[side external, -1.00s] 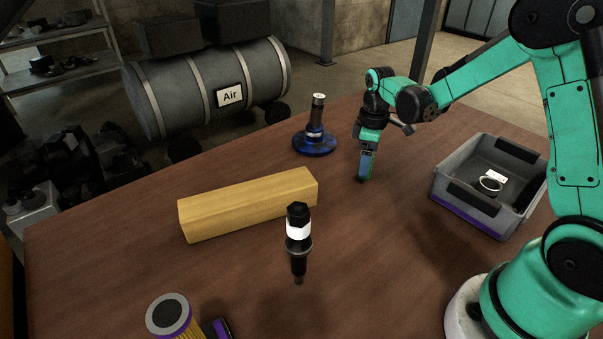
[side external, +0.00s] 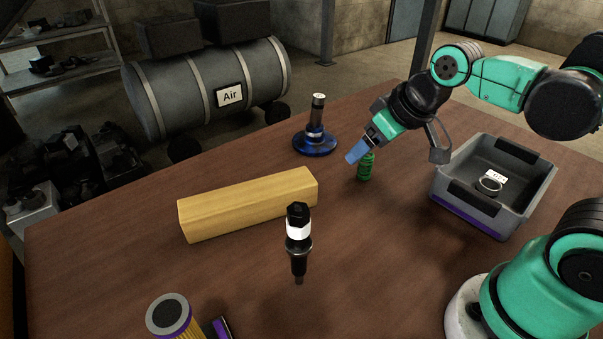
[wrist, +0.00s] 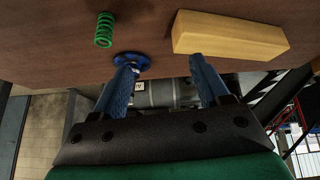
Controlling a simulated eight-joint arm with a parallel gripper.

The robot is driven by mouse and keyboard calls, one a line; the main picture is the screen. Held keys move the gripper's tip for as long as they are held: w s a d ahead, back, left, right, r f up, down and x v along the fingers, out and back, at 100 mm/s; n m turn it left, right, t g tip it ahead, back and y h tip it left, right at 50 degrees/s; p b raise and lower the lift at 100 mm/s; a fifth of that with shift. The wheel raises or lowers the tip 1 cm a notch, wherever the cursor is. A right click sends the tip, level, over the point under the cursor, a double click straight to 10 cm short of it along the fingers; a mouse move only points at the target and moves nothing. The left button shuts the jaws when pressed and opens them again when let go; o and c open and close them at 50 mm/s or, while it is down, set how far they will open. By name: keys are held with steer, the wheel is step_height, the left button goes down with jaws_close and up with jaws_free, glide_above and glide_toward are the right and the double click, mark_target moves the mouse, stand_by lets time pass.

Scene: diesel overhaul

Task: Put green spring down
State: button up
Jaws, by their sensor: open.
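The green spring (side external: 366,166) stands upright on the brown table, to the right of the blue-based stand. It also shows in the wrist view (wrist: 104,30), near the top left, outside my fingers. My gripper (side external: 357,153) is just above and left of the spring in the side view, tilted down to the left. In the wrist view my gripper (wrist: 165,78) has its two blue fingers spread wide with nothing held between them.
A blue-based stand (side external: 315,143), a yellow wooden block (side external: 248,204) and a black injector-like part (side external: 299,247) stand on the table. A grey bin (side external: 466,205) holding a ring (side external: 489,186) is at right. A yellow filter (side external: 172,316) is at front left.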

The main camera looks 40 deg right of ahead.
steer(key=shift+o, duration=0.4)
steer(key=shift+s+a+f+m+t, duration=0.15)
steer(key=shift+s+a+m+t, duration=0.25)
steer(key=shift+s+a+t, duration=0.15)
steer(key=n+g+y, duration=0.2)
steer(key=n+y, duration=0.7)
steer(key=y, duration=0.1)
glide_above(360, 161)
steer(key=d, duration=0.2)
steer(key=f, duration=0.7)
steer(key=shift+s+a, duration=0.2)
steer(key=shift+s, duration=0.15)
steer(key=d+f+n+y, duration=0.1)
steer(key=s+d+f+n+t+y, duration=0.1)
steer(key=n, duration=0.1)
steer(key=shift+s+d+f, duration=0.3)
steer(key=shift+d, duration=0.1)
steer(key=shift+a+f, duration=0.15)
steer(key=shift+f, duration=0.05)
steer(key=shift+x, duration=2.6)
steer(key=shift+r, duration=0.1)
